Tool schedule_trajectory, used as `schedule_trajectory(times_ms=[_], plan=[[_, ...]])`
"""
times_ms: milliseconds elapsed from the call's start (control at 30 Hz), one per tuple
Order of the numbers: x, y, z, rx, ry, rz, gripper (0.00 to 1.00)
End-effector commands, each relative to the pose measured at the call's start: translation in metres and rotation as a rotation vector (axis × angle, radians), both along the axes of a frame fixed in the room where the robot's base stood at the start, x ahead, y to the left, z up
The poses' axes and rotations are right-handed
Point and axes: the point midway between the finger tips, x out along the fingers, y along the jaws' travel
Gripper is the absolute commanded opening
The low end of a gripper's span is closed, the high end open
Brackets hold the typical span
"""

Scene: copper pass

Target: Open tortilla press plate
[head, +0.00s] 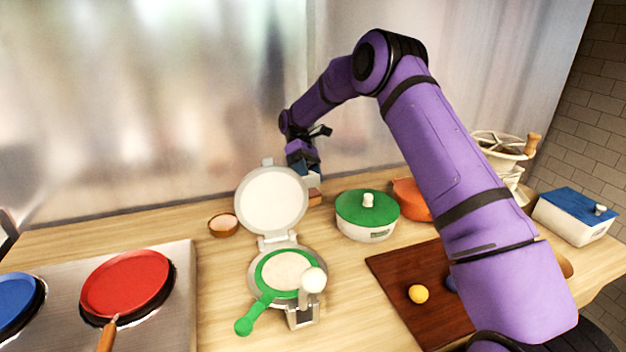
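The tortilla press (288,272) stands on the wooden counter. Its round top plate (271,201) is swung up and back, nearly upright, with its pale inner face toward me. A pale disc ringed in green, with a green handle (252,322), lies over the lower plate. A white knob (313,280) stands at the press's front right. My gripper (306,183) is behind and to the right of the raised plate, near its edge. Its fingers are small and partly hidden, so I cannot tell whether they touch the plate or are open.
A green-lidded pot (367,214) stands right of the press, with an orange pot (411,199) behind. A small bowl (223,225) sits left of the plate. A dark board (405,276) lies right. A hob with a red pan (126,284) is left. A wall closes the back.

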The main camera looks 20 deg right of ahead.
Motion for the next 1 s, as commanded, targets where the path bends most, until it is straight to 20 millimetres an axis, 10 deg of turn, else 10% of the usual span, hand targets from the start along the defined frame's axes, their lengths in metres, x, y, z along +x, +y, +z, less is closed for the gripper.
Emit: schedule_trajectory(times_ms=[300, 1000], plan=[[-0.003, 0.0, 0.036, 0.0, 0.001, -0.001, 0.61], [-0.126, 0.0, 0.046, 0.0, 0.001, 0.0, 0.61]])
